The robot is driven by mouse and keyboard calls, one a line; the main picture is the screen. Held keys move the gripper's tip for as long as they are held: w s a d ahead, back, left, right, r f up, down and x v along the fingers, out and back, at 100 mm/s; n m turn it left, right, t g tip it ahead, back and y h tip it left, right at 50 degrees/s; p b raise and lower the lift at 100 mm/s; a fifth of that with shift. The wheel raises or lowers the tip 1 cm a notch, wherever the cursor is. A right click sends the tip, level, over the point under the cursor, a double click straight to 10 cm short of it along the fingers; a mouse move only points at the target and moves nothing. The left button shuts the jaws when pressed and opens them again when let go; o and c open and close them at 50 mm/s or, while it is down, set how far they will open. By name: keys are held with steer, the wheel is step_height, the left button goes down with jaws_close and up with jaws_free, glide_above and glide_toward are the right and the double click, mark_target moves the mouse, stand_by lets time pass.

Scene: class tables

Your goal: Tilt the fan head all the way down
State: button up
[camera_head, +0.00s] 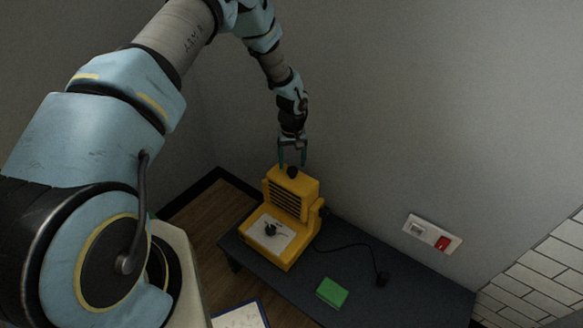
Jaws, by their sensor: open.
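A yellow fan (292,196) stands at the left part of a dark table. Its upper block, with dark slats on the front, sits on a base with a pale panel (270,235) and a black knob. A dark round piece is on top of the head. My gripper (292,161) is open and points down just above the head, with its teal fingertips to either side of the dark piece. I cannot tell whether the fingers touch the fan.
The dark table (395,285) also carries a green block (332,292) and a black plug (381,279) on a cable. A wall socket with a red switch (441,243) is behind. Grey walls stand close behind the fan. A blue-edged board (240,316) is at the bottom.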

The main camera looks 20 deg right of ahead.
mark_target(292, 169)
steer(key=shift+f+p, duration=0.3)
steer(key=shift+f, duration=1.75)
jaws_close()
